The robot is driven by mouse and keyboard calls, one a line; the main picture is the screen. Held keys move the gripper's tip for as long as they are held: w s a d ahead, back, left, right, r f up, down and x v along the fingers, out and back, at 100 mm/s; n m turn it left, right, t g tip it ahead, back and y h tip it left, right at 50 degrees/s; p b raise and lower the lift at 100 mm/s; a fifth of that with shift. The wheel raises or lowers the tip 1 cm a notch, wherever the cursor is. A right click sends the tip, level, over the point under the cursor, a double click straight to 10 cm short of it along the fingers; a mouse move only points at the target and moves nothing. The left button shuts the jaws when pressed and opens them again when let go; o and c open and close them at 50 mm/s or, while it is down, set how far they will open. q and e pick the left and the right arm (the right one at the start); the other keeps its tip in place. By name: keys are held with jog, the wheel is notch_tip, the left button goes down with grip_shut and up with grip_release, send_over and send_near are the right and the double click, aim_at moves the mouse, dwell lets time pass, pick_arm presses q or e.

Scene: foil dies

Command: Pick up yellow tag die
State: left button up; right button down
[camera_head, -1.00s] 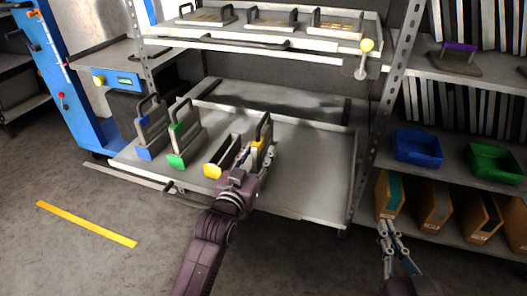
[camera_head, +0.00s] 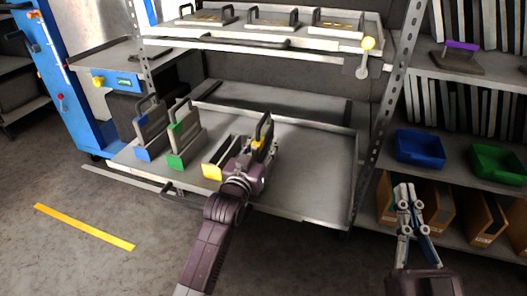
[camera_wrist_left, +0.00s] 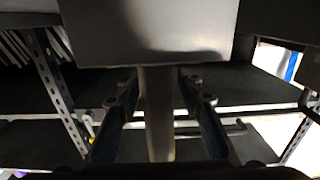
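The yellow tag die (camera_head: 258,144) stands on the low shelf tray, a grey plate with a dark loop handle on top and a yellow tag. My left gripper (camera_head: 256,163) is at its front side and hides its lower part. In the left wrist view, the left gripper's fingers (camera_wrist_left: 158,95) are spread on either side of an upright grey bar (camera_wrist_left: 158,125), with a wide grey plate (camera_wrist_left: 150,35) above; contact is unclear. A slotted holder with a yellow front (camera_head: 212,172) stands just left of the die. My right gripper (camera_head: 405,190) is empty, before the right-hand shelves, fingers seemingly apart.
Dies with blue (camera_head: 150,152) and green (camera_head: 175,162) tags stand in holders to the left. The tray (camera_head: 310,170) is bare to the right. A perforated post (camera_head: 385,120) and an upper shelf (camera_head: 270,42) border it. Blue (camera_head: 420,148) and green bins sit right.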

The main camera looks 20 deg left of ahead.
pick_arm(q)
grip_shut()
jog(key=shift+r, duration=0.3)
dwell(0.3)
